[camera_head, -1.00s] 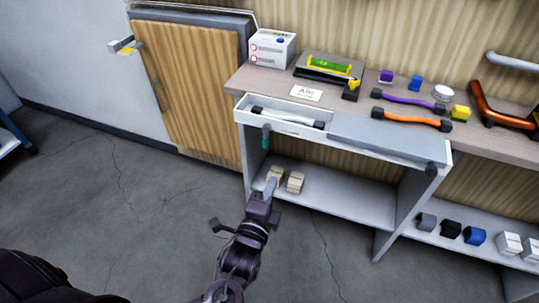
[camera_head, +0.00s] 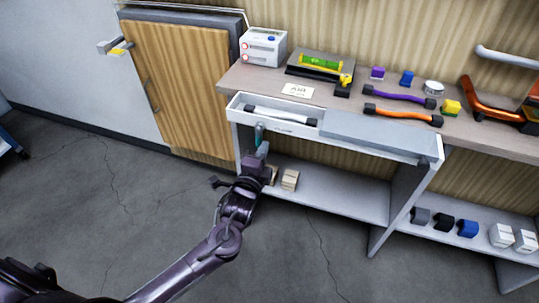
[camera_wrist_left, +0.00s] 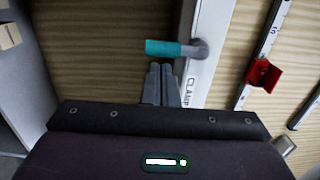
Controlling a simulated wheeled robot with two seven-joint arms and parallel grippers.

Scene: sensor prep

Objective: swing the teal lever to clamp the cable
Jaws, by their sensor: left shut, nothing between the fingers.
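The teal lever (camera_head: 259,132) hangs down from the front face of the white tray (camera_head: 233,108) under the worktop. In the left wrist view, its teal grip (camera_wrist_left: 162,48) joins a grey pivot on a white strip marked with a clamp label. A white cable (camera_head: 282,115) with black ends lies in the tray. My left gripper (camera_head: 262,150) is shut and empty just below the lever. In the left wrist view, its closed fingertips (camera_wrist_left: 161,68) are right beside the teal grip; I cannot tell if they touch. My right gripper is not in view.
Purple and orange cables (camera_head: 402,115), small blocks and a green-vial level (camera_head: 320,62) are on the worktop (camera_head: 262,76). Beige blocks (camera_head: 289,180) sit on the lower shelf behind my gripper. A wooden cabinet door (camera_head: 185,90) stands left. Floor in front is clear.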

